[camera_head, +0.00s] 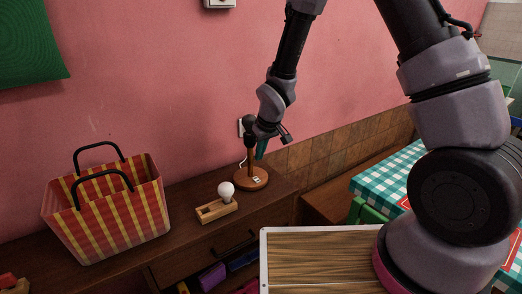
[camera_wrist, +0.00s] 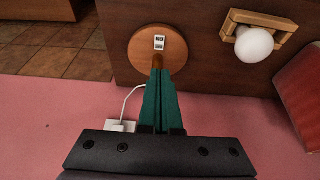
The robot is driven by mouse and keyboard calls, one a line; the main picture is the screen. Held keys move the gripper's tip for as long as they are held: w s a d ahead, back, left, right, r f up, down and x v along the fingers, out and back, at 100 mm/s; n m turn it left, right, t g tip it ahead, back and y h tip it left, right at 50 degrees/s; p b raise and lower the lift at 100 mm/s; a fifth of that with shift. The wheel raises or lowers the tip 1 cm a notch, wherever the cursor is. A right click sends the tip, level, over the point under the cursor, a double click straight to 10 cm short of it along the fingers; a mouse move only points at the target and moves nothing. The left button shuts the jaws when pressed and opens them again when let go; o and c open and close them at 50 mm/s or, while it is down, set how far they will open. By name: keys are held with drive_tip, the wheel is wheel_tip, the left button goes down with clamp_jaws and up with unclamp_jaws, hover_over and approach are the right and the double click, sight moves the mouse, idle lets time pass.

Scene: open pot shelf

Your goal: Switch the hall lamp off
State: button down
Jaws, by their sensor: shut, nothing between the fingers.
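The hall lamp has a round wooden base (camera_head: 252,179) on the dark cabinet, with a pale rocker switch (camera_head: 256,180) on top. Its upper part is largely hidden behind my gripper (camera_head: 260,156). In the wrist view the base (camera_wrist: 141,50) and the switch (camera_wrist: 159,43) lie just beyond the fingertips. My gripper (camera_wrist: 158,72) is shut and empty, its green fingers together and pointing down at the base. A bit of the wooden stem shows at the tips. The fingertips look apart from the switch. I cannot tell whether the lamp is lit.
A white bulb (camera_head: 226,189) in a wooden holder (camera_head: 213,211) stands left of the lamp. A striped basket (camera_head: 110,215) stands further left. A white cord (camera_wrist: 129,97) runs from the wall socket (camera_wrist: 120,126) to the lamp. The pink wall is close behind.

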sight(258, 181)
drive_tip(key=x, duration=0.9)
drive_tip(key=shift+s+d+f, duration=0.2)
drive_tip(key=shift+s+f, duration=0.1)
drive_tip(key=shift+f, duration=0.15)
drive_tip(key=shift+s+f, duration=0.1)
drive_tip(key=shift+s+d+f, duration=0.1)
drive_tip(key=shift+s+d, duration=0.4)
drive_tip(key=shift+s, duration=0.2)
